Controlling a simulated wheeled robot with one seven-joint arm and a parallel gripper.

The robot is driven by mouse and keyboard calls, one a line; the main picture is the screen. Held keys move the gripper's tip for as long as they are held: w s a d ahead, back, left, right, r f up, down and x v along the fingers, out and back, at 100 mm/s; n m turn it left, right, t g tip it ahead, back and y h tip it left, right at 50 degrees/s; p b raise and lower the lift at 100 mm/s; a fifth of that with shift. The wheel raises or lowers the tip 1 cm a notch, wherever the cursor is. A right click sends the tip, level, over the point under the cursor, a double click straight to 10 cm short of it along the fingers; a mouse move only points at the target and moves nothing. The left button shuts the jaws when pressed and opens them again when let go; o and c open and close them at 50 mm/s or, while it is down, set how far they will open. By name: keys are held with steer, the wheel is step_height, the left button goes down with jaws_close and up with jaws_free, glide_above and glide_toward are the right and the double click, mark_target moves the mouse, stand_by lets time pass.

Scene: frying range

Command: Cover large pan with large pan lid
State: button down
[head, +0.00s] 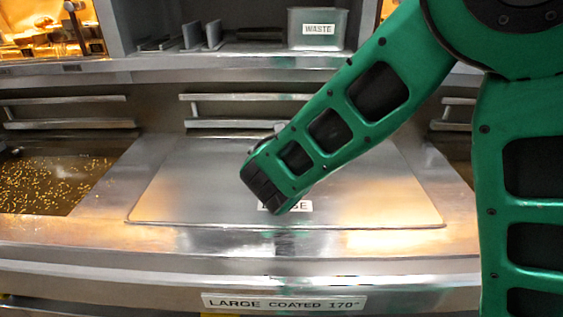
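The large pan lid (185,195) is a flat metal plate with a white label partly hidden by my arm. It lies level in the middle of the range, above the front sign "LARGE COATED 170°". The large pan is not visible; the lid hides whatever opening lies under it. My arm comes in from the right, and its dark end, at my gripper (265,185), is over the middle of the lid. I cannot tell whether it touches the lid. The fingers cannot be made out, and a small part of a grey fitting shows behind the arm.
An open pan of dark oil with small golden bits (55,186) is at the left. Another dark basin (458,155) shows partly at the right. Metal rails (245,97) run behind the lid. A "WASTE" bin (318,29) stands on the back shelf.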

steer(key=shift+s+f, duration=0.15)
steer(key=shift+f, duration=0.25)
steer(key=c, duration=1.7)
jaws_free()
steer(key=shift+o, duration=0.3)
steer(key=shift+o, duration=1)
steer(key=shift+r, duration=0.2)
steer(key=shift+r, duration=3.45)
